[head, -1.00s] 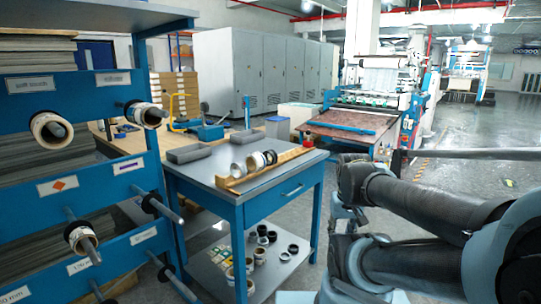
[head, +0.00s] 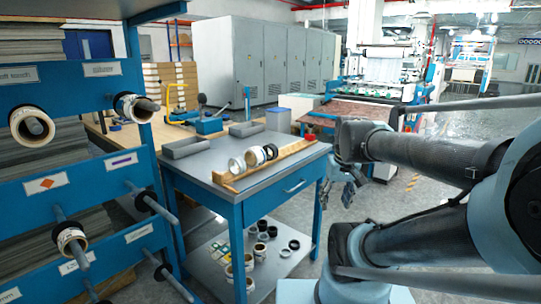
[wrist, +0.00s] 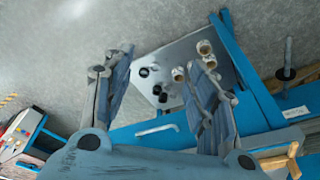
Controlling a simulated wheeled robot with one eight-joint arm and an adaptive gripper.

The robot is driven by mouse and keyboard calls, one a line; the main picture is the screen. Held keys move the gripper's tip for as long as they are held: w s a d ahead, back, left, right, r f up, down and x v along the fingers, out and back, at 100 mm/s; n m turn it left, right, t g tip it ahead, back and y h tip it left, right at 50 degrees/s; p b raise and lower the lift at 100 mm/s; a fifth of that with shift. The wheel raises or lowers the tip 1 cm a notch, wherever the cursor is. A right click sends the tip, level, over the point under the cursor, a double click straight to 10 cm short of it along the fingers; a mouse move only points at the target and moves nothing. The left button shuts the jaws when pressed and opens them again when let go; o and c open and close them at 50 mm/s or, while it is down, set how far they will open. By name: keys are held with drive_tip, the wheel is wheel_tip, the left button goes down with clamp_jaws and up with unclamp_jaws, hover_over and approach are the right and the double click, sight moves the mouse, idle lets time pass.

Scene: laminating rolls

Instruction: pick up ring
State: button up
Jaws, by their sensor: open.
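Several rings show, and I cannot tell which one the task means. Cream and black rings (head: 254,157) stand in a row in a wooden holder (head: 229,182) on the blue table's grey top. Black rings (head: 283,254) and cream rolls (head: 249,264) sit on the table's lower shelf. The black rings (wrist: 157,89) and cream rolls (wrist: 204,48) also show in the wrist view, partly hidden by a finger. My gripper (head: 350,190) is right of the table, apart from the rings. In the wrist view my gripper (wrist: 163,70) is open, with nothing held between its fingers.
A blue rack (head: 95,120) at left has pegs jutting out, some carrying cream rolls (head: 32,127). Grey blocks (head: 186,147) lie at the back of the blue table (head: 283,187). A small red object (head: 310,137) is at its far right corner. Open floor lies right of the table.

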drive_tip(key=w+a+r+n+y, duration=0.1)
drive_tip(key=w+a+r+n, duration=0.1)
drive_tip(key=w+a+r, duration=0.4)
drive_tip(key=w+a+r+n+y, duration=0.1)
drive_tip(key=w+r+n, duration=0.2)
drive_tip(key=w+r, duration=0.6)
drive_tip(key=n+y, duration=0.1)
drive_tip(key=n, duration=0.3)
approach(270, 145)
drive_tip(key=x, duration=1)
drive_tip(key=shift+w+f, duration=0.25)
drive_tip(key=shift+w, duration=0.15)
drive_tip(key=c, duration=1.2)
